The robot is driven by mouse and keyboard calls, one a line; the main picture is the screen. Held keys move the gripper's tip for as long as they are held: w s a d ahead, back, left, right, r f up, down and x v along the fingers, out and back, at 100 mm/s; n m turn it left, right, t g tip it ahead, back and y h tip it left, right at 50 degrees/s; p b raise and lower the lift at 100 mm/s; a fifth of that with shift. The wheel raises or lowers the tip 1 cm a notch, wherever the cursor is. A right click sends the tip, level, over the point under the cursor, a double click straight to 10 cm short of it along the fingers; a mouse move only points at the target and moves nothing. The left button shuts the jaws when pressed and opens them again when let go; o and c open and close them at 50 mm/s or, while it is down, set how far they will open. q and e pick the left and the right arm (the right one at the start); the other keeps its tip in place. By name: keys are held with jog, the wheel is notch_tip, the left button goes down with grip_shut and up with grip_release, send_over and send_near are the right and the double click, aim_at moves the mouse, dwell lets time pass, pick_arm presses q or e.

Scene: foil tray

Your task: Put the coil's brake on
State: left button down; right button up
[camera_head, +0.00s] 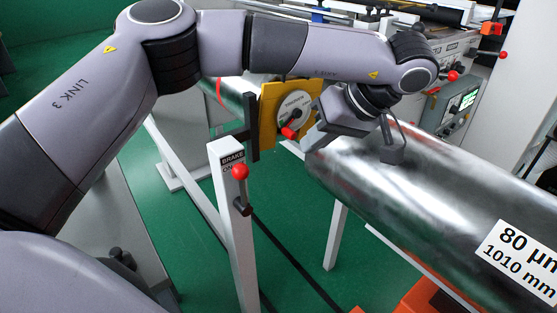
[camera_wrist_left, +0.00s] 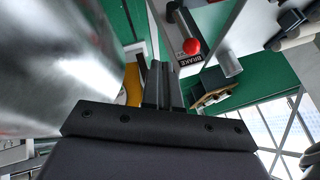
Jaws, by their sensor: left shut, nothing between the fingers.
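The brake lever has a red ball knob (camera_head: 240,172) above a short dark arm. It stands roughly upright on a white post (camera_head: 226,155) whose top carries a label reading BRAKE; the rest of the label is unclear. The red knob also shows in the left wrist view (camera_wrist_left: 191,46), right of the fingertips and apart from them. The silver foil coil (camera_head: 400,175) lies to the right of the post and fills the left of the wrist view. My left gripper (camera_wrist_left: 158,72) is shut and empty, between coil and post. Its fingertips are hard to see in the head view. My right gripper is not in view.
Orange parts (camera_head: 428,298) lie low under the coil. A machine panel with a green screen (camera_head: 468,100) is at back right. Green floor shows between.

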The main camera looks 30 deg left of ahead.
pick_arm(q)
send_near(243, 189)
jog(key=shift+m, duration=0.3)
jog(key=shift+w+a+f, duration=1.05)
jog(key=shift+w+a, duration=0.15)
jog(key=shift+a, duration=0.05)
